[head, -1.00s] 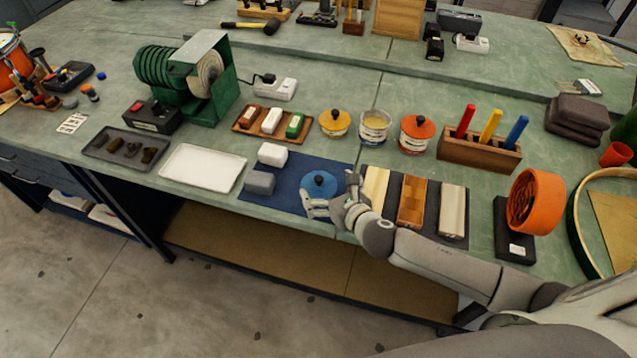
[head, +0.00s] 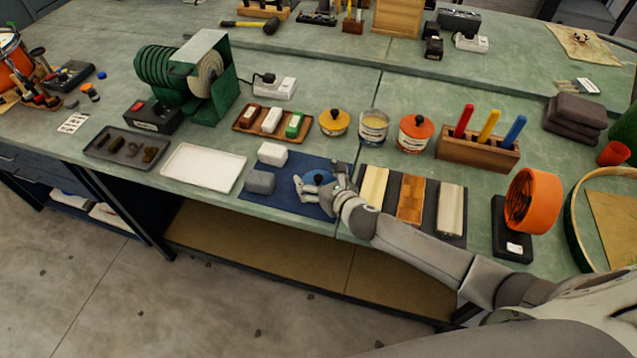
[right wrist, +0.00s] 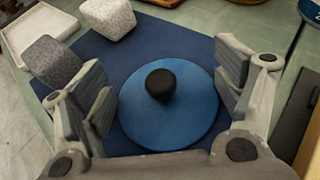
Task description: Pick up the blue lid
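The blue lid (right wrist: 190,110) is a round blue disc with a black knob (right wrist: 161,84). It lies on the dark blue mat (right wrist: 190,38). In the head view the lid (head: 319,178) is partly hidden by my right gripper (head: 318,186). In the right wrist view my right gripper (right wrist: 165,92) is open, with one finger on each side of the knob and the lid between them. I cannot tell whether the fingers touch the lid. My left gripper is not in view.
A grey block (head: 260,182) and a white block (head: 272,154) sit on the mat's left side. An open can (head: 373,127) and lidded cans with yellow (head: 335,121) and orange (head: 416,127) tops stand behind. Wooden blocks (head: 411,200) lie to the right.

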